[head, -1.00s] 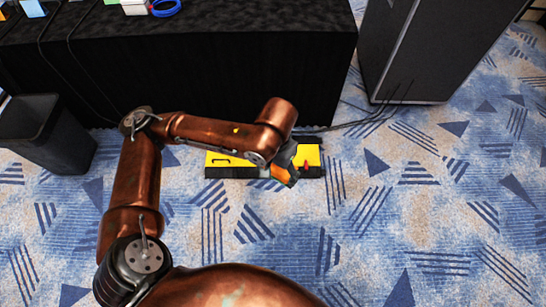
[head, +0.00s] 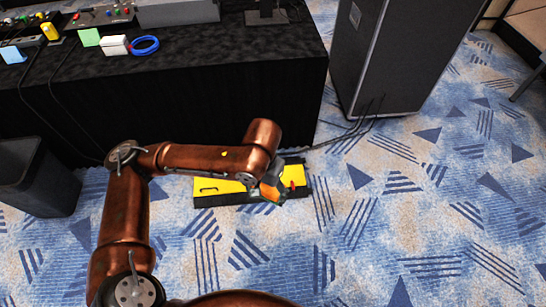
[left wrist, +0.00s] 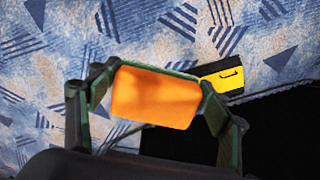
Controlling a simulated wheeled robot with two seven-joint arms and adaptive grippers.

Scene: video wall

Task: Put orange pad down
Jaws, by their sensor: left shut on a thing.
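The orange pad (left wrist: 155,97) is held between the two fingers of my left gripper (left wrist: 158,92), seen close up in the left wrist view. In the head view the left arm comes in from the left, and the left gripper (head: 272,188) with the orange pad (head: 268,196) shows in front of a yellow and black case on the floor. I cannot tell from the head view how high the pad is above the case. My right gripper is not in view.
The yellow and black case (head: 222,187) lies on the patterned carpet by a black-draped table (head: 200,100). The table holds a green block (head: 89,37), a white box (head: 115,45) and a blue coil (head: 145,45). A bin (head: 35,175) stands left, a tall dark case (head: 400,60) right. Cables run between.

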